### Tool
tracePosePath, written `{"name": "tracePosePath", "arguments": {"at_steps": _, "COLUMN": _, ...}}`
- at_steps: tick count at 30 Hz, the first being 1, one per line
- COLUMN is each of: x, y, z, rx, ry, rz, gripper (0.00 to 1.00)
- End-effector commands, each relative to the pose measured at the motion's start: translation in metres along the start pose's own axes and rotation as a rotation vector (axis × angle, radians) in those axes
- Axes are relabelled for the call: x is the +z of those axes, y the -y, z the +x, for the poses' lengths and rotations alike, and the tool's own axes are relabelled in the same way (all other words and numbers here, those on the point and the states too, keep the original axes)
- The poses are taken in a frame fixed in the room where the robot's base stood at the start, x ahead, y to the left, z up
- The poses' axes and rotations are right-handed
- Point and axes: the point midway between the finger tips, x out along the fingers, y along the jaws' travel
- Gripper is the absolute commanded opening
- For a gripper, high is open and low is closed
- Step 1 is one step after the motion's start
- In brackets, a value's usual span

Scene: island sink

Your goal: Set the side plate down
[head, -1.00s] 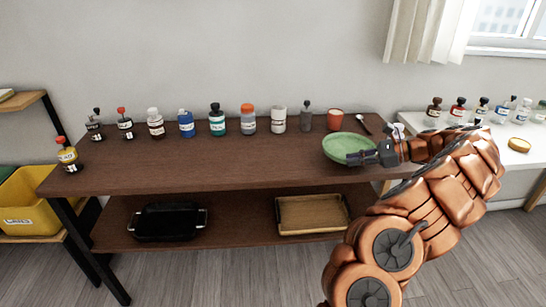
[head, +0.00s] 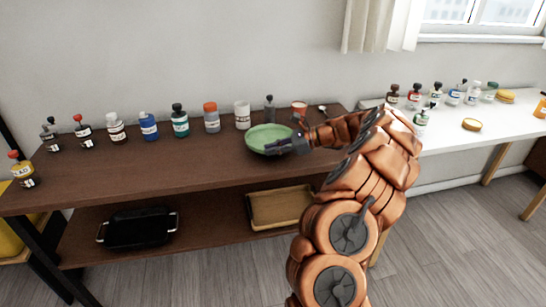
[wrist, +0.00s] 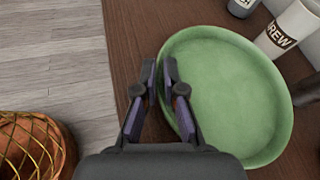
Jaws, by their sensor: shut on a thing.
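The side plate is a round green dish (head: 268,139) at the right part of the dark brown table (head: 130,172), in front of the row of bottles. My gripper (head: 292,146) comes in from the right and is shut on the plate's near right rim. In the wrist view the two fingers (wrist: 160,76) pinch the rim of the green plate (wrist: 232,95), which is empty. The plate looks about level. Whether its underside touches the tabletop or is slightly above it, I cannot tell.
Several labelled bottles stand along the table's back, including a white jar (head: 242,116) and a dark bottle (head: 269,108). The table's front left is clear. A wooden tray (head: 280,207) lies on the lower shelf.

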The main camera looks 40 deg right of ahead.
Motion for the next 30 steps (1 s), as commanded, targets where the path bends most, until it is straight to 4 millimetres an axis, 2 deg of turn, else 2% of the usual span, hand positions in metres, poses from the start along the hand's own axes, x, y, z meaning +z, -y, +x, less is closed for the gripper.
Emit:
{"name": "tracePosePath", "arguments": {"at_steps": 3, "x": -0.019, "y": -0.004, "z": 0.006, "rx": -0.001, "ry": 0.000, "rz": 0.006, "gripper": 0.00}}
{"name": "tracePosePath", "arguments": {"at_steps": 6, "x": -0.028, "y": -0.006, "z": 0.009, "rx": -0.001, "ry": 0.001, "rz": 0.005, "gripper": 0.00}}
{"name": "tracePosePath", "arguments": {"at_steps": 12, "x": -0.028, "y": -0.006, "z": 0.010, "rx": -0.002, "ry": 0.000, "rz": 0.003, "gripper": 0.00}}
{"name": "tracePosePath", "arguments": {"at_steps": 13, "x": -0.029, "y": -0.006, "z": 0.010, "rx": -0.001, "ry": 0.000, "rz": 0.003, "gripper": 0.10}}
{"name": "tracePosePath", "arguments": {"at_steps": 20, "x": -0.029, "y": -0.006, "z": 0.010, "rx": -0.001, "ry": 0.000, "rz": 0.003, "gripper": 0.34}}
{"name": "tracePosePath", "arguments": {"at_steps": 30, "x": -0.029, "y": -0.006, "z": 0.008, "rx": -0.002, "ry": 0.000, "rz": 0.002, "gripper": 0.35}}
